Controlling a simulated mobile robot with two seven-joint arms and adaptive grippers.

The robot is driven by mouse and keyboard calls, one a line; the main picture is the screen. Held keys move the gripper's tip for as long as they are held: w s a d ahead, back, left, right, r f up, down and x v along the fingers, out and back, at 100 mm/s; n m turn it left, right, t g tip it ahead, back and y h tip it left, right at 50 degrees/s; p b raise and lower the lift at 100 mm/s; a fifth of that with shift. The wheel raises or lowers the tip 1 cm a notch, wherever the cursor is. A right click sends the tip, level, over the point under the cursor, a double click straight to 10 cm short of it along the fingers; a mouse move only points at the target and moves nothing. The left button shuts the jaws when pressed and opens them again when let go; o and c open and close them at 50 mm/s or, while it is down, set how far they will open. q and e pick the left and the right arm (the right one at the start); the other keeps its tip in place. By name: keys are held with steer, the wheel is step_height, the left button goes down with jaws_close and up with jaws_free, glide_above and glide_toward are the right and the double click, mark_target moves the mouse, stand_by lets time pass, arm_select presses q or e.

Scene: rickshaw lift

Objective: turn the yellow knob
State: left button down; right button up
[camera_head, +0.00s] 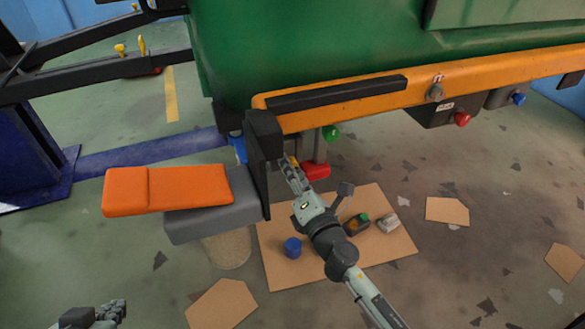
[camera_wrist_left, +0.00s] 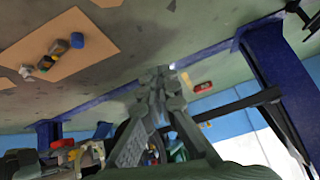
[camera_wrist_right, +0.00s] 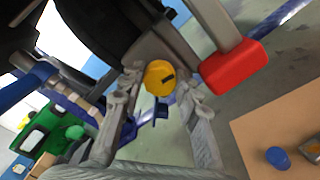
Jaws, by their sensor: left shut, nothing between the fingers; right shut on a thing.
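The yellow knob (camera_wrist_right: 159,77) is round, with a dark slot on its face, and sits between the fingers of my right gripper (camera_wrist_right: 158,85) in the right wrist view. That gripper is shut on it. In the head view my right gripper (camera_head: 291,172) reaches under the orange beam, beside a black bracket, and only a small part of the knob (camera_head: 294,160) shows. My left gripper (camera_head: 112,311) is at the bottom left of the head view, away from the knob. In the left wrist view its fingers (camera_wrist_left: 163,78) are together and empty.
A red block-ended lever (camera_wrist_right: 233,65) is close right of the knob. A green knob (camera_head: 331,132) hangs nearby. An orange-topped step (camera_head: 170,188) stands left. Cardboard (camera_head: 285,272) with a blue cap (camera_head: 293,247) and bottles lies below.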

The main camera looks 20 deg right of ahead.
arm_select(q)
steer(key=shift+s+a+f+g, duration=0.4)
steer(key=shift+s+a, duration=0.2)
steer(key=shift+s, duration=0.05)
arm_select(e)
steer(key=shift+n, duration=1.1)
steer(key=o, duration=1.2)
steer(key=shift+c, duration=0.2)
arm_select(q)
steer(key=shift+d, duration=0.1)
